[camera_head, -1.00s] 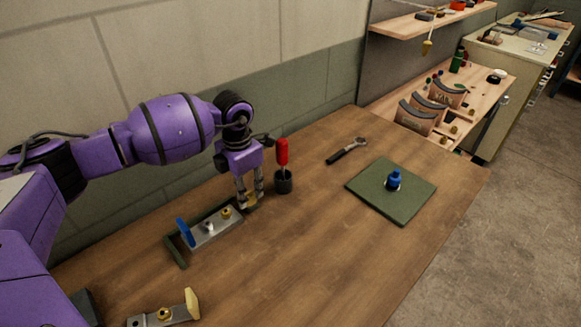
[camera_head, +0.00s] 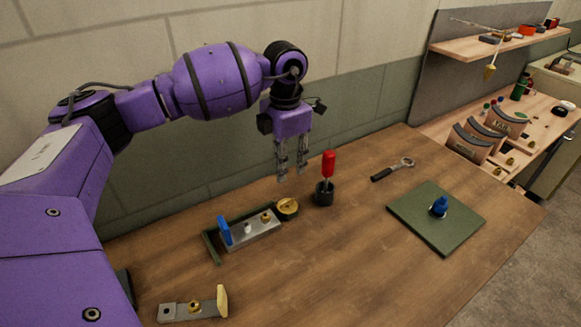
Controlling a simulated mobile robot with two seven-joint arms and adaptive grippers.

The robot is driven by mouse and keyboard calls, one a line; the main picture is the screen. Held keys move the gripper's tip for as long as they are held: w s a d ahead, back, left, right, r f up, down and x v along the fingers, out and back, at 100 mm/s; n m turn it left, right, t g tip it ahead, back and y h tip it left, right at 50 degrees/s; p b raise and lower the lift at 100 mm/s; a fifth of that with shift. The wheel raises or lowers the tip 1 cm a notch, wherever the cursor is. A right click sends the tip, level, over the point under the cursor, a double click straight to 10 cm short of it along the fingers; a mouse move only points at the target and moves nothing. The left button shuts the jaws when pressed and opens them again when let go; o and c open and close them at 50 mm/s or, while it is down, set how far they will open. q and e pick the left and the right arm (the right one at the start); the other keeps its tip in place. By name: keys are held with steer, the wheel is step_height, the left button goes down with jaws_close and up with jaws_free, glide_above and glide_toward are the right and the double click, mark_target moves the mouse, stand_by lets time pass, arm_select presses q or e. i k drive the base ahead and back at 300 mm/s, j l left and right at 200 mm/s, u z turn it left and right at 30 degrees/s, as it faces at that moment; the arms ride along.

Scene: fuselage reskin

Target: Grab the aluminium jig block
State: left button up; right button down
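The jig block, a grey metal block (camera_head: 260,233), lies on the wooden table at centre left, beside a dark green L-shaped fence. It has a blue upright piece (camera_head: 224,231) at its left end and small pale and brass fittings on top. A round brass piece (camera_head: 288,208) sits at its right end; I cannot tell if they touch. A second grey block (camera_head: 178,310) with a brass fitting and a yellow upright end lies nearer the front left. My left gripper (camera_head: 291,178) points down above the table, behind the brass piece, fingers apart and empty. My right gripper is out of view.
A red-handled tool (camera_head: 328,165) stands upright in a dark cup (camera_head: 324,195) close to my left gripper. A wrench (camera_head: 392,169) and a green mat (camera_head: 430,232) with a blue bottle-like item (camera_head: 439,207) lie to the right. The table's front middle is clear.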

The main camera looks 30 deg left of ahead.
mark_target(234, 237)
steer(key=k+l, duration=0.5)
steer(key=k, duration=0.15)
steer(key=k+l, duration=0.5)
steer(key=k, duration=0.2)
